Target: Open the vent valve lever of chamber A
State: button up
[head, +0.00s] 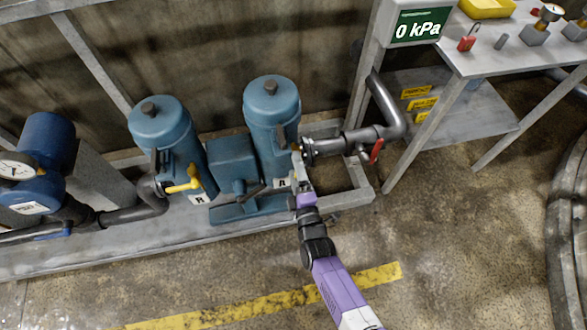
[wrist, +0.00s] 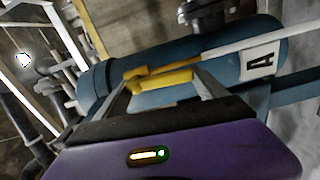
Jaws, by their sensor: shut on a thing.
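Chamber A (head: 271,115) is the right of two blue cylinders in the head view; its label "A" (head: 282,183) also shows in the wrist view (wrist: 260,62). My gripper (head: 298,163) is at the right side of this cylinder. In the wrist view its fingers (wrist: 163,86) are shut on the yellow vent valve lever (wrist: 160,78), which lies across between them in front of the blue cylinder. In the head view my gripper mostly hides this lever, so its angle there is hard to tell.
The left blue cylinder (head: 162,125) has its own yellow lever (head: 184,184). A grey pipe with a red handle (head: 376,151) is just right of my gripper. A display (head: 416,27) reads 0 kPa. A grey bench (head: 500,55) stands upper right. The floor in front is clear.

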jog(key=shift+f+n, duration=0.1)
jog(key=shift+n, duration=0.4)
jog(key=shift+d, duration=0.1)
jog(key=o, duration=2)
jog(key=p+v, duration=0.1)
jog(key=v, duration=0.6)
jog(key=shift+s, duration=0.4)
jog(key=shift+d, duration=0.15)
